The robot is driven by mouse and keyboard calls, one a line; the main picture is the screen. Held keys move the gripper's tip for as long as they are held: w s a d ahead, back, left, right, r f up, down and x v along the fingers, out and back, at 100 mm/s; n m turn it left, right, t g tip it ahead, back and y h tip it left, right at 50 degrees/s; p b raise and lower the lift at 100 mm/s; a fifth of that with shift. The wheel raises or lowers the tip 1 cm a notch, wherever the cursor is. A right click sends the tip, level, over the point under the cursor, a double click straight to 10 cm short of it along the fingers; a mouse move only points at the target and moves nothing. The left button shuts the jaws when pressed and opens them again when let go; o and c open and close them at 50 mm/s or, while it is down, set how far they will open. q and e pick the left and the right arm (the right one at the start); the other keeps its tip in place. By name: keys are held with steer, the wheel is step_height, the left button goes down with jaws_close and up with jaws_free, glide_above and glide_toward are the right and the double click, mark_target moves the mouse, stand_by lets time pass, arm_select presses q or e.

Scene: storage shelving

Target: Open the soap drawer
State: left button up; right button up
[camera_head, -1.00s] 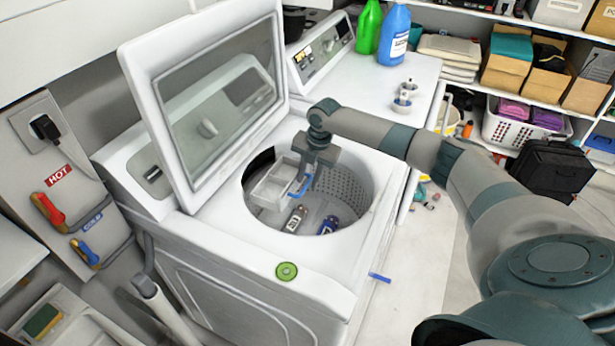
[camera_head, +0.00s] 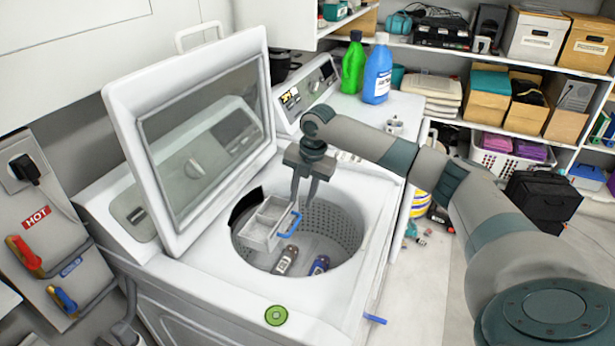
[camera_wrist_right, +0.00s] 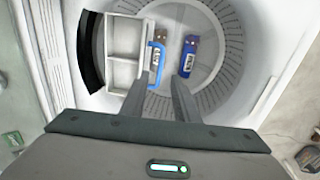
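The soap drawer (camera_head: 262,232) is a white, two-compartment tray with a blue handle (camera_head: 287,224). It sticks out from the left side of the washer's tub opening, over the drum. It also shows in the right wrist view (camera_wrist_right: 124,47), with its blue handle (camera_wrist_right: 156,64) at its right side. My right gripper (camera_head: 303,203) points down above the handle. My left gripper is not in view.
The washer lid (camera_head: 205,135) stands open at the left. Two USB-stick-like items, one grey (camera_head: 286,260) and one blue (camera_head: 319,265), lie in the drum (camera_head: 335,235). Green (camera_head: 353,65) and blue (camera_head: 377,72) bottles stand behind. A green disc (camera_head: 276,315) lies on the front rim.

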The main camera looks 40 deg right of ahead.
step_height(320, 180, up, 8)
steer(key=s+b, duration=0.1)
steer(key=shift+s+d+r+b, duration=0.25)
steer(key=shift+d+b, duration=0.1)
steer(key=shift+d, duration=0.1)
stand_by(0.4)
